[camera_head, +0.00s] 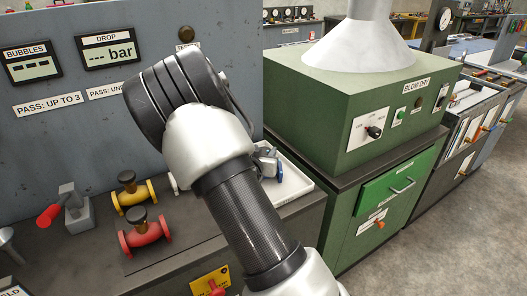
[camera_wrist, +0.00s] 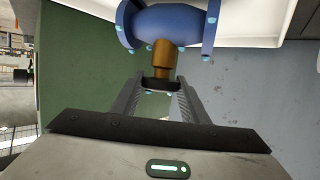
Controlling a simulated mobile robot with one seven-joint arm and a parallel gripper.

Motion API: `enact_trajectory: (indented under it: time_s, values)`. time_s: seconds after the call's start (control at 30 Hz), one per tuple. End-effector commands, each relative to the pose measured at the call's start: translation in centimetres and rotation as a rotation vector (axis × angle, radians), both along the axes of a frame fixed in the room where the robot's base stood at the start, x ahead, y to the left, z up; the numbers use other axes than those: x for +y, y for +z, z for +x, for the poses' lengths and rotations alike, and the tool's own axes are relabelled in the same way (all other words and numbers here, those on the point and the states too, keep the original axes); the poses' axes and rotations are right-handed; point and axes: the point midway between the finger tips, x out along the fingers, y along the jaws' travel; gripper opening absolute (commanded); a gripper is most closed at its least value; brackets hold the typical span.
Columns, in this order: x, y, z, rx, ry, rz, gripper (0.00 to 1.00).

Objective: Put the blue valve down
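The blue valve (camera_wrist: 168,25) is at the top of the wrist view, with its flanges, brass neck and dark knob toward me. My gripper (camera_wrist: 160,88) has its two fingers on either side of the dark knob, apparently closed on it. In the head view the blue valve (camera_head: 279,170) shows only in part behind my arm, at the white tray (camera_head: 301,191). My gripper (camera_head: 264,161) is mostly hidden there by my arm. I cannot tell whether the valve touches the tray floor.
A yellow valve (camera_head: 136,192) and a red valve (camera_head: 145,236) stand on the dark bench left of my arm. A grey fixture with a red handle (camera_head: 72,210) is further left. The green blow-dry cabinet (camera_head: 350,95) stands right of the tray. A grey panel (camera_head: 130,80) rises behind.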

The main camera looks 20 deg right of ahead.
Motion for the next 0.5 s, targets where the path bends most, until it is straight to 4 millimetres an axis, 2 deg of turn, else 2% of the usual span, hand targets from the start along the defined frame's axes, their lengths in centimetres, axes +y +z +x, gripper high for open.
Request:
enact_trajectory:
  time_s: [0.03, 0.1, 0.5]
  values:
    - [0.0, -0.04, -0.02, 0.001, 0.0, 0.0, 0.47]
    - [0.0, -0.05, -0.02, 0.001, 0.0, 0.0, 0.59]
    - [0.22, 0.4, -0.26, 0.002, 0.001, 0.001, 0.59]
